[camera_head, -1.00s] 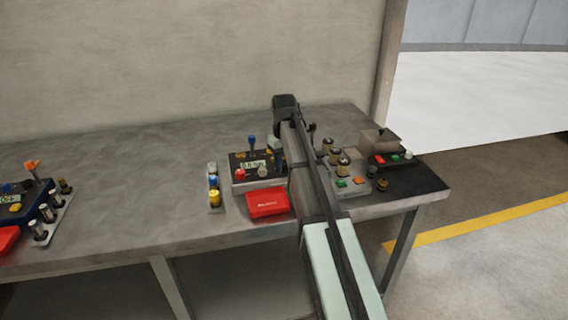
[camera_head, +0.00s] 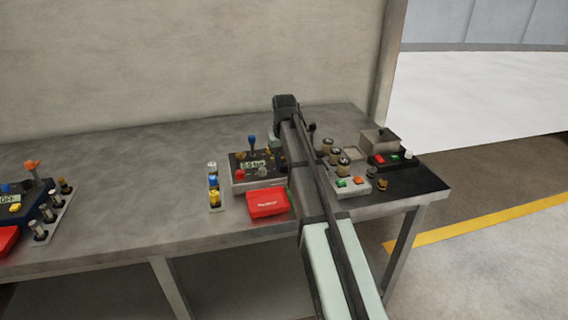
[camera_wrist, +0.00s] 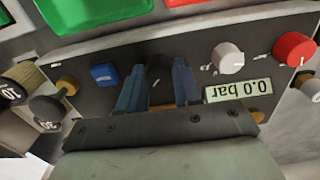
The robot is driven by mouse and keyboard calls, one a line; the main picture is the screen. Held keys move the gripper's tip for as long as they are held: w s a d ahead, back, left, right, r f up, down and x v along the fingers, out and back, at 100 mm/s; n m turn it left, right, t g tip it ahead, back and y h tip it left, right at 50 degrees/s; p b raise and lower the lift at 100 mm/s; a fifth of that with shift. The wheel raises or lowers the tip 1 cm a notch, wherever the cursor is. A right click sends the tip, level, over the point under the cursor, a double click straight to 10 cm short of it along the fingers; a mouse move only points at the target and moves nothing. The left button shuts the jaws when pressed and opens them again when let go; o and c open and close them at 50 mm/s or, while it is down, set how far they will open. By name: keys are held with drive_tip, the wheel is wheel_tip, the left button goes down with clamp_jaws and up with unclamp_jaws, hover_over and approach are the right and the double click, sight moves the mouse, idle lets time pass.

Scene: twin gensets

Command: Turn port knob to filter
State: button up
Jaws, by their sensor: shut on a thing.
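In the wrist view my gripper (camera_wrist: 158,92) has its two blue fingers on either side of a black knob (camera_wrist: 158,74) and is shut on it. A short white mark shows on the knob's face. The knob sits on a dark control panel (camera_wrist: 203,72), between a blue button (camera_wrist: 103,74) and a grey-white knob (camera_wrist: 228,58). A display (camera_wrist: 238,91) there reads 0.0 bar, upside down. In the head view the panel's left part shows, with its display (camera_head: 253,165). My arm hides the black knob and my fingertips there. No legible position labels show around the knob.
In the wrist view, a red knob (camera_wrist: 295,48) is on the panel's right, and dark round fittings (camera_wrist: 48,110) stand at left. In the head view a red box (camera_head: 267,203) lies in front of the panel. A button box (camera_head: 350,185) stands right of my arm.

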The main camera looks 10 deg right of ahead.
sight(284, 165)
drive_tip(key=o, duration=1)
drive_tip(key=shift+o, duration=0.2)
drive_tip(key=shift+r, duration=0.15)
wheel_tip(284, 165, up, 14)
drive_tip(key=shift+f, duration=0.2)
